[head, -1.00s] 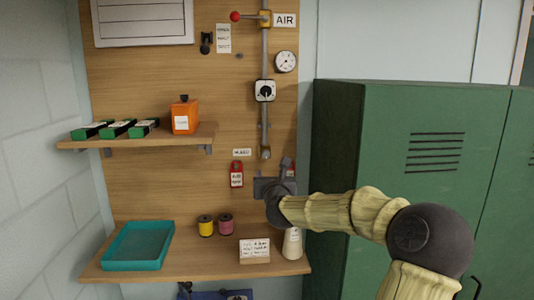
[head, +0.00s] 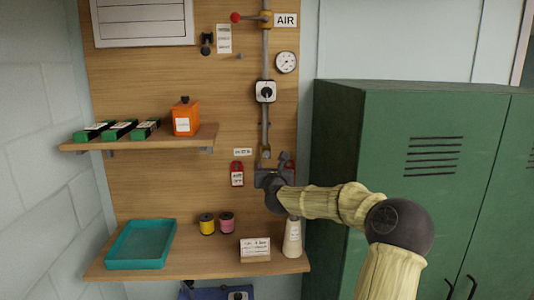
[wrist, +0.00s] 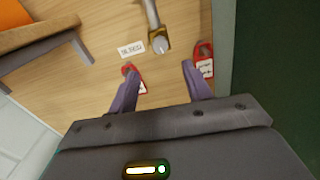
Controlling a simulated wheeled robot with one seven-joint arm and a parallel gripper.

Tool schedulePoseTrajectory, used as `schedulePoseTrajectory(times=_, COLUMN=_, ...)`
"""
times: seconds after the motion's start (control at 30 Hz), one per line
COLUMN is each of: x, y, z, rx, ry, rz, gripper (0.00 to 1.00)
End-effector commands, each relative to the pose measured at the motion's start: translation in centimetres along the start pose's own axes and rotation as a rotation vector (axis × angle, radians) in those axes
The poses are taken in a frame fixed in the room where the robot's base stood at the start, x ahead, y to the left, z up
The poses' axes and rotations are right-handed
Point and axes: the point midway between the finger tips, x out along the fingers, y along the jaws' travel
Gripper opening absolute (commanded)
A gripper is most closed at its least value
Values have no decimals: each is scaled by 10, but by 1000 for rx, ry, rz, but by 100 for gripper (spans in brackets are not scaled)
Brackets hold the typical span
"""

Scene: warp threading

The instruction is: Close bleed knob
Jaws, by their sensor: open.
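The bleed knob (wrist: 161,46) is a small grey knob on a brass fitting at the lower end of the air pipe. A white bleed label (wrist: 131,48) is to its left in the wrist view. In the head view the brass fitting (head: 265,153) shows just above my gripper (head: 272,168), which partly covers this area. In the wrist view my gripper (wrist: 159,80) is open, with its two purple-grey fingers spread either side below the knob. No contact with the knob shows, and nothing is between the fingers.
Red lockout tags hang left (head: 237,174) and right (wrist: 204,58) of the knob. A shelf below holds a teal tray (head: 140,244), thread spools (head: 207,224), a card (head: 255,249) and a white cone (head: 292,238). A green locker (head: 400,180) stands close on the right.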

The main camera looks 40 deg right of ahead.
Motion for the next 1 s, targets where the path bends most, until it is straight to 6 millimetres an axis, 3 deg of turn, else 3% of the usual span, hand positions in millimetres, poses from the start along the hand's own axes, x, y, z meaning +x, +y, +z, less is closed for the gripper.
schedulePoseTrajectory(times=0.3, x=54, y=1, z=4, rx=1, ry=1, rz=1, gripper=49)
schedulePoseTrajectory(times=0.6, x=94, y=0, z=4, rx=1, ry=1, rz=0, gripper=49)
schedulePoseTrajectory(times=0.8, x=108, y=0, z=2, rx=-2, ry=0, rz=-1, gripper=49)
schedulePoseTrajectory(times=1.0, x=109, y=0, z=0, rx=-2, ry=0, rz=0, gripper=49)
